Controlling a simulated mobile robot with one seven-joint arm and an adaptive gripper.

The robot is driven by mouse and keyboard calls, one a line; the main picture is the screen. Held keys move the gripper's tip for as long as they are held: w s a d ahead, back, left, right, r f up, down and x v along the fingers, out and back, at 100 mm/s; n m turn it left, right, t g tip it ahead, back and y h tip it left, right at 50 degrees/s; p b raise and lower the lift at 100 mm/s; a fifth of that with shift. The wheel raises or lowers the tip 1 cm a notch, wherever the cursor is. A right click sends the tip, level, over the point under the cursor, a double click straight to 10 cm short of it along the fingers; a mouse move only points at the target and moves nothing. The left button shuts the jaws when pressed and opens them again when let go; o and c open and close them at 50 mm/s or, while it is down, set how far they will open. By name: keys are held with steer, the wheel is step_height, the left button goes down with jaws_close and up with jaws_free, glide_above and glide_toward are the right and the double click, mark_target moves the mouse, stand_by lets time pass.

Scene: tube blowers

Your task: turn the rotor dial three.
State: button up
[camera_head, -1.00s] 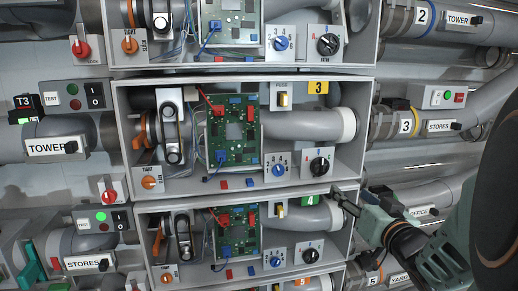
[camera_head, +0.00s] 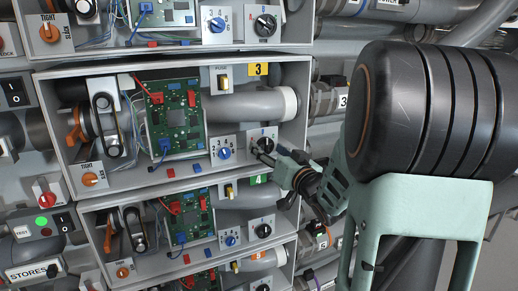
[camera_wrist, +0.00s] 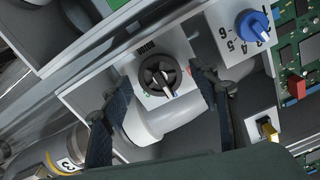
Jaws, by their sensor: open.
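The rotor dial three is a black round knob on a white plate in the box with the yellow 3 label (camera_head: 258,69). In the head view the dial (camera_head: 264,143) shows at the box's lower right, partly behind my gripper (camera_head: 262,155). In the wrist view the dial (camera_wrist: 157,76) sits near the middle, with a pale pointer mark toward the lower right. My gripper (camera_wrist: 158,84) is open, with one dark finger on each side of the dial. A gap shows between each finger and the knob; I cannot tell the depth left to reach it.
A blue numbered knob (camera_head: 224,153) sits left of the dial and shows in the wrist view (camera_wrist: 254,24). A grey pipe (camera_head: 255,104) runs above the dial. A green circuit board (camera_head: 176,118) is farther left. The box with green label 4 (camera_head: 258,180) lies below.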

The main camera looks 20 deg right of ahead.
steer(key=shift+w, duration=0.25)
steer(key=c, duration=1.2)
steer(key=shift+o, duration=0.2)
